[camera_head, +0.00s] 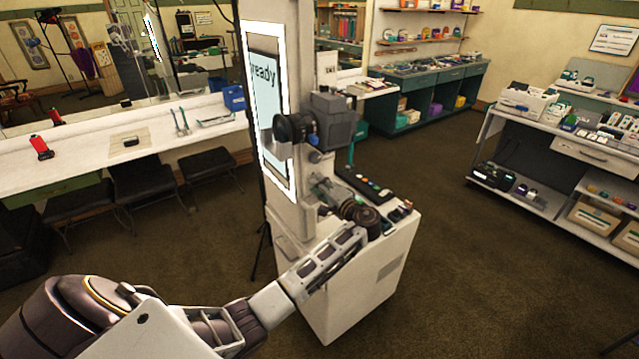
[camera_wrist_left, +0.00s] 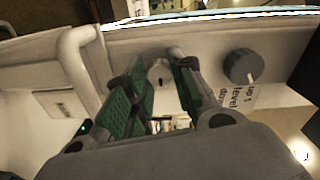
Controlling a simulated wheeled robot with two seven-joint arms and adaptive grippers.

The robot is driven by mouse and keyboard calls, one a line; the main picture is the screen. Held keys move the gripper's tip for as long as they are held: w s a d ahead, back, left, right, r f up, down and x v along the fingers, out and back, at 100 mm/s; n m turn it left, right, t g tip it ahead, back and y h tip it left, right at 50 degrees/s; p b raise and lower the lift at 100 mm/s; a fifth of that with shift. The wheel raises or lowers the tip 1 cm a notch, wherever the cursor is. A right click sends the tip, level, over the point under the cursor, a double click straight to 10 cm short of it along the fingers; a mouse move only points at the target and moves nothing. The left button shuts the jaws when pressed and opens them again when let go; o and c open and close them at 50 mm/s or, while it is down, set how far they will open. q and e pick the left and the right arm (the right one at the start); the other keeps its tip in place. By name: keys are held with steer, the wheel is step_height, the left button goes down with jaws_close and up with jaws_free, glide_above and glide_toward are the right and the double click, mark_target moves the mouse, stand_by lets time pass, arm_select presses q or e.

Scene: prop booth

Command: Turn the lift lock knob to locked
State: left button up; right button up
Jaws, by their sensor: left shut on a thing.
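My left gripper (camera_head: 325,188) reaches the side of the white booth column (camera_head: 296,215), below the camera. In the left wrist view its green-padded fingers (camera_wrist_left: 162,66) are closed around a small silvery knob (camera_wrist_left: 158,73) on the white panel. I take this to be the lift lock knob, but its pointer and any marking are hidden or too small to read. A separate dark grey round knob (camera_wrist_left: 241,66) with a white pointer sits to the right, beside a label (camera_wrist_left: 236,98) reading up, level, down. The fingers are apart from it. My right gripper is not in view.
The column carries a lit screen (camera_head: 264,110) showing "ready" and a dark camera (camera_head: 325,122) above my gripper. A white cabinet (camera_head: 345,290) with a button panel (camera_head: 372,185) stands close by. A white counter (camera_head: 90,148) lies left; open floor (camera_head: 470,260) lies right.

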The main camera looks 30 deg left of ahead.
arm_select(q)
steer(key=shift+m, duration=0.3)
jaws_close()
steer(key=o, duration=1.1)
jaws_free()
steer(key=shift+c, duration=0.2)
steer(key=shift+d, duration=0.1)
steer(key=v, duration=1.2)
steer(key=shift+w, duration=0.1)
